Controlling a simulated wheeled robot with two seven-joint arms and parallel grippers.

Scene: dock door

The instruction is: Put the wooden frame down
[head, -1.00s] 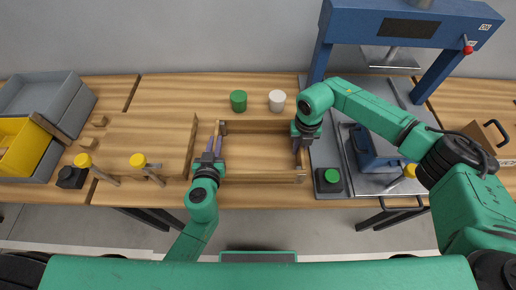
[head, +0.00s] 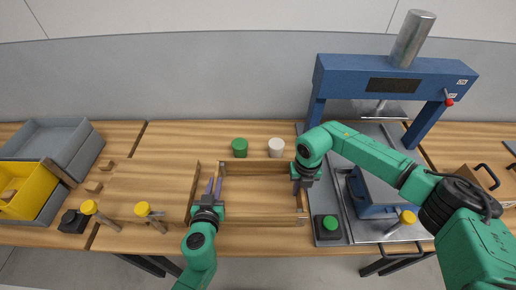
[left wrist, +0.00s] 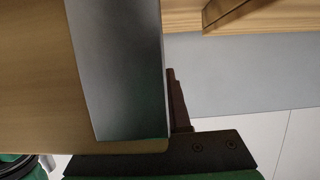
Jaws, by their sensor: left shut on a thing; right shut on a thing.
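The wooden frame (head: 262,219) is an open rectangle of light brown rails at the middle of the table's front part in the head view. It looks level and lies low over the tabletop; I cannot tell whether it touches the wood. My left gripper (head: 211,190) is shut on its left side. My right gripper (head: 298,183) is shut on its right side.
A green cylinder (head: 240,147) and a white one (head: 276,147) stand behind the frame. A black box with a green button (head: 329,228) is close on its right. A blue press (head: 395,75) stands back right. Yellow-headed tools (head: 143,209) and a yellow bin (head: 33,193) are left.

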